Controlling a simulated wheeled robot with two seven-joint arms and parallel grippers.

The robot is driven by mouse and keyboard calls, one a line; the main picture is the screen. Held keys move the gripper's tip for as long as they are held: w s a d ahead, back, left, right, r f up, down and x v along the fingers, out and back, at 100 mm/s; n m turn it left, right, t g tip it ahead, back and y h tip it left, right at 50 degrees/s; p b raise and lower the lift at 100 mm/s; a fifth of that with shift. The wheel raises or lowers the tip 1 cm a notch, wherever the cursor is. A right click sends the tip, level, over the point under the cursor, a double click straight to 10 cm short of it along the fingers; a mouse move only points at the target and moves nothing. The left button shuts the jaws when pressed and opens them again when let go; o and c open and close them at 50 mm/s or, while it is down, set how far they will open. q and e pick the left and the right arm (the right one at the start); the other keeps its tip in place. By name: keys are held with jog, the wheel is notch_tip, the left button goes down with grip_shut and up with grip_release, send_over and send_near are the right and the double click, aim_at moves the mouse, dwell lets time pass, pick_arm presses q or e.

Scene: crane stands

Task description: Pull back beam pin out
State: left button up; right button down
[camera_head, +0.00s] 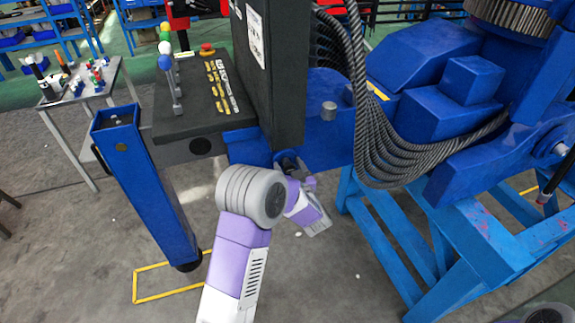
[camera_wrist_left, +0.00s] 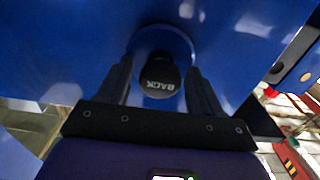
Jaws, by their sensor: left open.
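The back beam pin (camera_wrist_left: 160,78) shows in the left wrist view as a round black knob marked "BACK". It sits in a round blue collar (camera_wrist_left: 163,41) on the blue beam. My left gripper (camera_wrist_left: 158,68) is open, with one dark finger on each side of the knob. Small gaps show between the fingers and the knob. In the head view my left gripper (camera_head: 288,160) is at the blue beam (camera_head: 313,150), just below the black control box. The knob cannot be made out there. My right gripper is not in view.
A control panel with levers (camera_head: 203,95) stands above and left of my gripper. A blue outrigger leg (camera_head: 145,185) stands at the left. Black hoses (camera_head: 375,140) and a blue stand (camera_head: 470,255) are at the right. Bare floor lies below.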

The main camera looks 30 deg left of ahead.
pick_arm(q)
jog(key=shift+x, duration=0.85)
